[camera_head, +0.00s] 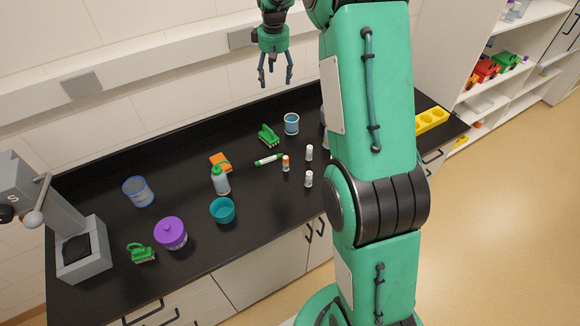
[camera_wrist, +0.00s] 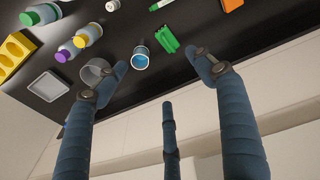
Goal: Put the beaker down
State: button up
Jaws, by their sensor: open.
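A blue-tinted beaker (camera_head: 291,124) stands upright on the black counter (camera_head: 110,285), towards the back, beside a green brush. It also shows in the wrist view (camera_wrist: 140,60), between and beyond my fingers, nearer the left one. A second clear blue-rimmed vessel (camera_head: 138,191) stands at the left of the counter; I cannot tell which one the task names. My gripper (camera_head: 276,82) is open and empty, raised above the back of the counter against the wall. In the wrist view its fingers (camera_wrist: 160,62) are spread wide, with nothing between them touching.
A green brush (camera_head: 268,135), marker (camera_head: 268,160), small bottles (camera_head: 309,153), green-capped bottle (camera_head: 221,181), teal bowl (camera_head: 223,210) and purple jar (camera_head: 171,233) stand around. A grey machine (camera_head: 82,250) is at the left, a yellow rack (camera_head: 432,120) at the right. The front edge is mostly clear.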

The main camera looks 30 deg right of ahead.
jog(key=s+a+r+t, duration=0.1)
jog(key=s+a+r, duration=0.4)
jog(key=s, duration=0.3)
jog(key=s+a+r+m, duration=0.1)
jog(key=s+a+r, duration=0.3)
jog(key=s+r, duration=0.25)
jog(key=s+a+r+t, duration=0.1)
jog(key=s+a+r, duration=0.35)
jog(key=s, duration=0.35)
jog(key=s+a+f, duration=0.1)
jog(key=s+a, duration=0.1)
jog(key=s, duration=0.6)
jog(key=s+a+f+m+t, duration=0.1)
jog(key=s+a, duration=0.2)
jog(key=s, duration=0.6)
jog(key=s+a+f+t, duration=0.1)
jog(key=s+a, duration=0.2)
jog(key=s, duration=0.6)
jog(key=shift+s+a+f+m, duration=0.25)
jog(key=shift+f+m, duration=0.05)
jog(key=shift+f, duration=0.05)
notch_tip(320, 180, down, 12)
jog(key=b, duration=1.1)
jog(key=shift+r+b, duration=0.15)
jog(key=shift+b, duration=0.25)
